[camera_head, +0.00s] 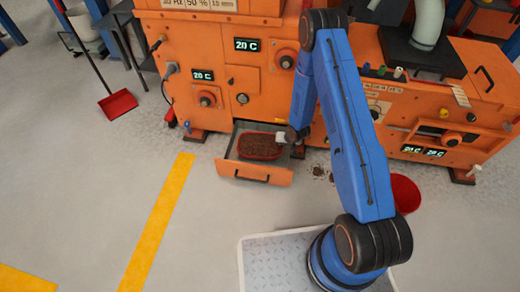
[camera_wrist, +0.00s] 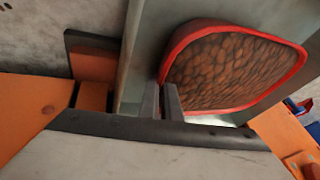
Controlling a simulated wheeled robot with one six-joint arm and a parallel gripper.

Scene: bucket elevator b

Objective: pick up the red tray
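The red tray (camera_head: 262,157) is filled with brown pellets and sits in the pulled-out drawer (camera_head: 255,173) at the foot of the orange machine. In the wrist view the red tray (camera_wrist: 238,109) fills the upper right, with its red rim and brown contents plain to see. My gripper (camera_wrist: 162,88) is at the tray's left edge. Its two fingers are close together, with the rim in the narrow gap between them. In the head view my gripper (camera_head: 286,138) is at the tray's right side, and the fingertips are too small to make out.
The orange machine (camera_head: 222,92) stands behind the drawer. A red bucket (camera_head: 406,194) stands on the floor at the right, near some spilled pellets (camera_head: 318,171). A red dustpan (camera_head: 118,104) is at the left. The floor left of the drawer is clear.

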